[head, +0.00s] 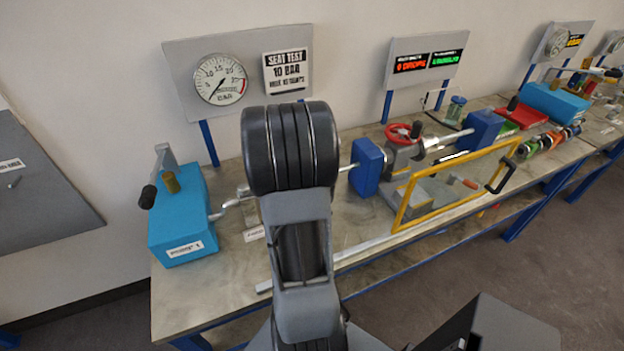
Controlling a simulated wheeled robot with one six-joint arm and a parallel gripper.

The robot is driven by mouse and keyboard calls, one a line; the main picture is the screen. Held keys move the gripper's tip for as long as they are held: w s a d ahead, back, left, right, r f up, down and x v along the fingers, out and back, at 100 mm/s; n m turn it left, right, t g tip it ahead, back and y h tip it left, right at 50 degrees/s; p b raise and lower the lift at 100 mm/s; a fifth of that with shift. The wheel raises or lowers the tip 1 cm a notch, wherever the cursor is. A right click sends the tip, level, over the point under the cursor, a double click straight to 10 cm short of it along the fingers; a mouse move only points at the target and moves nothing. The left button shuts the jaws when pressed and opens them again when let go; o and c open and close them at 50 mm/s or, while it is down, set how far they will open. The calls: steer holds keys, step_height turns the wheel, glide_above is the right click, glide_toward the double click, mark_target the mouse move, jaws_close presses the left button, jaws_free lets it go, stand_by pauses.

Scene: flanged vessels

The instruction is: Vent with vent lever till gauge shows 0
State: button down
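The round white gauge (220,79) is on a grey board at the back left. Its thin needle points to the lower left, near the low end of the scale; the exact reading is too small to tell. A light-blue pump box (183,222) stands at the bench's left end. It carries a brass-coloured knob (171,182), a grey upright bracket (163,157) and a black-knobbed lever (148,197). I cannot tell which part is the vent lever. My arm rises through the middle and hides part of the bench. My gripper is not in view.
A "SEAT TEST 10 BAR" sign (286,71) is beside the gauge. Right of my arm are a blue block (367,167), a red handwheel (403,132) and a yellow guard frame (402,207). A display board (428,60) stands behind. A metal bar (365,246) lies along the front.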

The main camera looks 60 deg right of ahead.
stand_by(0.5)
steer(key=c, duration=0.9)
jaws_free()
steer(key=shift+a, duration=0.1)
steer(key=p+v, duration=0.2)
steer(key=v, duration=1.1)
steer(key=shift+a+r, duration=0.25)
steer(key=shift+a, duration=0.05)
steer(key=shift+w, duration=0.15)
